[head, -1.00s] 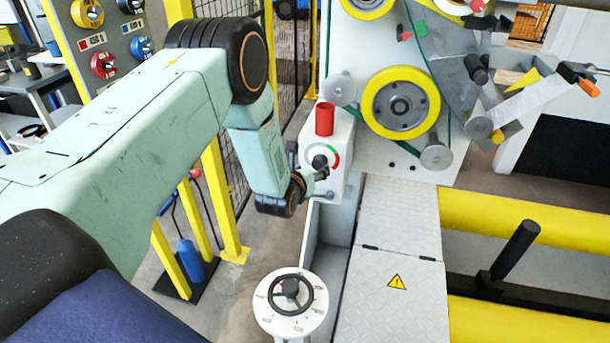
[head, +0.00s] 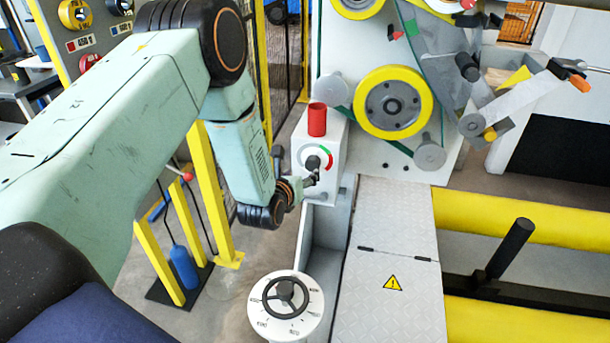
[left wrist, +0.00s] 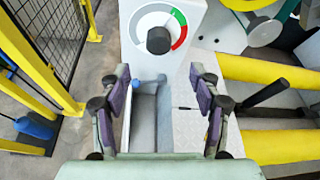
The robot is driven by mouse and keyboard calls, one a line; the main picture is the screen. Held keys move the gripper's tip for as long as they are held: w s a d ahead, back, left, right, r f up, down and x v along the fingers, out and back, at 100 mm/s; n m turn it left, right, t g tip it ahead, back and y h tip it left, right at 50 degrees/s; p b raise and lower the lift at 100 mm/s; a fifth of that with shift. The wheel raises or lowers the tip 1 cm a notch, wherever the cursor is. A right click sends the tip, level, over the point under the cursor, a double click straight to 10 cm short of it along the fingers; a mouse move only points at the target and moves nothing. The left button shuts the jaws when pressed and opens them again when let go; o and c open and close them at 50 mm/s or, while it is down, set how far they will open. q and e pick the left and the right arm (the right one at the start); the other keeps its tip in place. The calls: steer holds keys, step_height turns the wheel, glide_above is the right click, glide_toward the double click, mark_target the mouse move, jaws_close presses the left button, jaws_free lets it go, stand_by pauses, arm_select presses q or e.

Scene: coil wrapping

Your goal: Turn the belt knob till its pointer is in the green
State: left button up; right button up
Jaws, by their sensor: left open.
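The belt knob (head: 313,162) is a black round knob on the front of a white box, at the middle of the head view. In the left wrist view the knob (left wrist: 159,40) sits inside a dial ring (left wrist: 141,24) that is pale grey on the left, green (left wrist: 179,17) at the upper right and red below that. I cannot make out its pointer. My left gripper (head: 313,180) is just below and in front of the knob. In the left wrist view its two fingers (left wrist: 163,76) are apart and empty, with the knob beyond them. My right gripper is not in view.
A red cylinder (head: 317,119) stands on the white box. A round white dial with a black handwheel (head: 286,292) stands below. Yellow-rimmed rollers (head: 393,102) are right of the box. A yellow post (head: 215,200) and mesh fence stand left. A grey plate cover (head: 392,235) lies lower right.

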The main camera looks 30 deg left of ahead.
arm_select(q)
steer(key=n+t+b, duration=0.1)
steer(key=n+b, duration=0.1)
steer(key=b, duration=0.7)
glide_toward(312, 167)
step_height(312, 167, down, 3)
steer(key=w+d, duration=0.1)
steer(key=w+f+n+t+y+b, duration=0.15)
steer(key=n+b, duration=0.65)
steer(key=n, duration=0.9)
steer(key=shift+w+a+r+n+t+y+b, duration=0.25)
steer(key=shift+w+n, duration=0.9)
steer(key=shift+n, duration=1.8)
steer(key=shift+w+a+r+n+t+y+b, duration=0.2)
steer(key=shift+w+a+n+b, duration=0.65)
steer(key=shift+n, duration=2.15)
steer(key=shift+w+a+r+n+t+b, duration=0.1)
steer(key=shift+w+r+n+t, duration=0.2)
steer(key=shift+w+n, duration=1.9)
steer(key=shift+s+n, duration=0.75)
